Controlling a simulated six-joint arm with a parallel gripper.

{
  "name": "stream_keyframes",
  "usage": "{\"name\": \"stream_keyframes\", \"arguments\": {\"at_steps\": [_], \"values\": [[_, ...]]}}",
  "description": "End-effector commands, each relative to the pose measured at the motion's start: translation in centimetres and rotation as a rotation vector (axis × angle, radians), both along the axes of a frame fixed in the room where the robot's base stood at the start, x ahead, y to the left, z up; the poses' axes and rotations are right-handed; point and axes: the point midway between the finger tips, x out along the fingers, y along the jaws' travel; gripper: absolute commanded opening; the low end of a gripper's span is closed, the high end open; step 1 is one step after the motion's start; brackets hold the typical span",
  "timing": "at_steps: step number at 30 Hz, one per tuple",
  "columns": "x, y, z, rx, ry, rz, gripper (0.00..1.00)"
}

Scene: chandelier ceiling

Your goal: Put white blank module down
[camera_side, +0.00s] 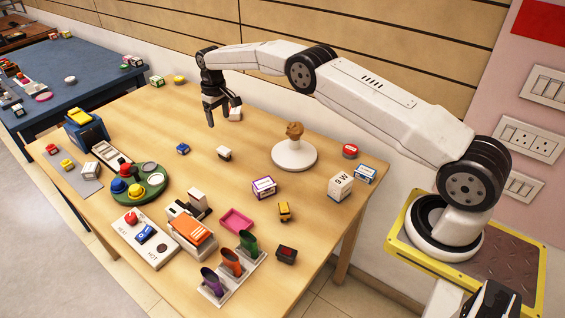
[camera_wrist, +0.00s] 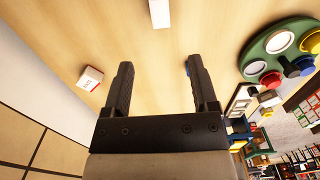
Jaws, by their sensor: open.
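A small block with a plain white top (camera_side: 224,153) lies on the wooden table, and looks like the white blank module. In the wrist view, a plain white block (camera_wrist: 160,13) at the top edge appears to be the same one, cut off by the frame. My gripper (camera_side: 224,113) is open above the far part of the table, pointing down. In the wrist view its two fingers (camera_wrist: 160,63) are spread with only bare table between them. The white block lies beyond the fingertips, apart from them.
Another whitish block (camera_side: 235,114) sits close beside my gripper by the wall. A blue block (camera_side: 183,149) lies left of the white one. A round white stand (camera_side: 294,156) and a green round tray (camera_side: 153,190) are nearby. Bare wood surrounds the white block.

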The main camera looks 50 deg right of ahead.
Motion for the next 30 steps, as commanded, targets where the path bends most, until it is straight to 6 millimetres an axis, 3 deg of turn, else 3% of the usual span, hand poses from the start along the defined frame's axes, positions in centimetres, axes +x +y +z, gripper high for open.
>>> {"name": "stream_keyframes", "arguments": {"at_steps": [14,23,30], "values": [[-1.0,0.8,1.7,-0.002,-0.021,0.001,0.75],[-4.1,2.3,4.2,-0.005,-0.059,0.001,0.75],[-7.7,3.5,5.8,-0.007,-0.089,0.001,0.75]]}}
